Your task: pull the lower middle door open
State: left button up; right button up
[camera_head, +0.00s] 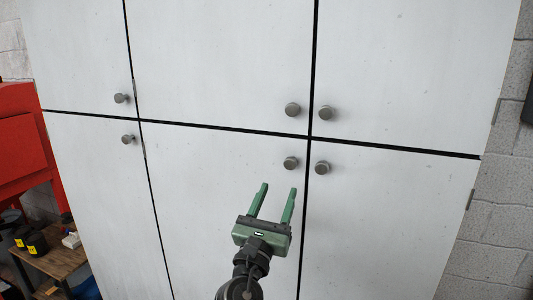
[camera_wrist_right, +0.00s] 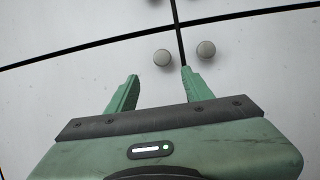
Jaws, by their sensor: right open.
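The lower middle door (camera_head: 215,175) is a pale grey panel and stands shut, flush with its neighbours. Its round grey knob (camera_head: 291,162) sits near its top right corner; it also shows in the right wrist view (camera_wrist_right: 163,57). My right gripper (camera_head: 279,188) is open and empty, with green fingers pointing up toward the knob. The fingertips are below the knob in the head view and apart from it. In the right wrist view the knob lies beyond the gap between the fingers (camera_wrist_right: 160,76). My left gripper is not in view.
The lower right door's knob (camera_head: 322,168) is close beside, to the right. Upper door knobs (camera_head: 293,109) (camera_head: 326,113) sit just above the seam. A red cabinet (camera_head: 22,135) and a wooden bench (camera_head: 52,262) with dark items stand at the left. A block wall (camera_head: 497,200) is at the right.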

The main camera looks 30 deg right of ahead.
aim_at(289, 166)
jog(key=p+x, duration=0.1)
jog(key=x, duration=0.2)
jog(key=p+x, duration=0.1)
jog(key=x, duration=0.3)
jog(key=shift+s+r, duration=0.25)
jog(key=shift+r, duration=0.05)
jog(key=shift+w+d+r+p, duration=0.1)
jog(key=shift+w+d+p, duration=0.25)
jog(key=shift+d, duration=0.1)
grip_shut()
dwell(0.7)
